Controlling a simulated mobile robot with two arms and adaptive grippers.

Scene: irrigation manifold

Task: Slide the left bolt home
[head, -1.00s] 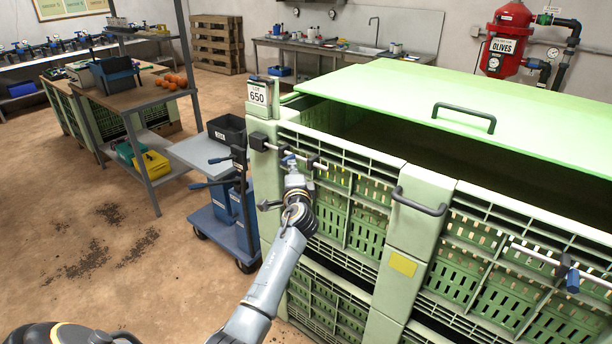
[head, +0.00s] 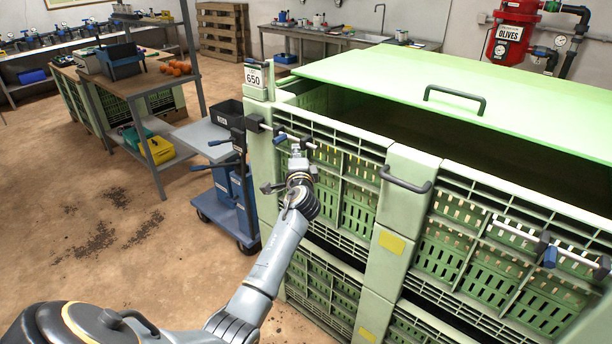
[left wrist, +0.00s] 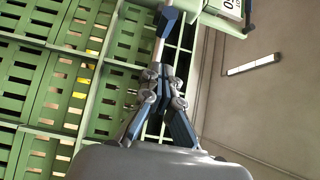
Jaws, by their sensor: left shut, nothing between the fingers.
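The left bolt (head: 293,140) is a thin metal rod with a dark blue handle (head: 281,137), on the upper front of the green bin. Dark blocks hold it; the left one (head: 254,123) sits by the bin's corner. My left gripper (head: 298,152) is at the bolt, just right of the handle and slightly below it. In the left wrist view the gripper (left wrist: 160,72) is shut and empty, its fingers just below the rod and the blue handle (left wrist: 170,15). I cannot tell whether the fingers touch the rod. My right gripper is not in view.
The green bin (head: 405,205) has a tilted lid with a dark handle (head: 455,97) and a front grab bar (head: 405,181). A second bolt (head: 515,232) is at the right. A blue cart (head: 228,205) stands left of the bin.

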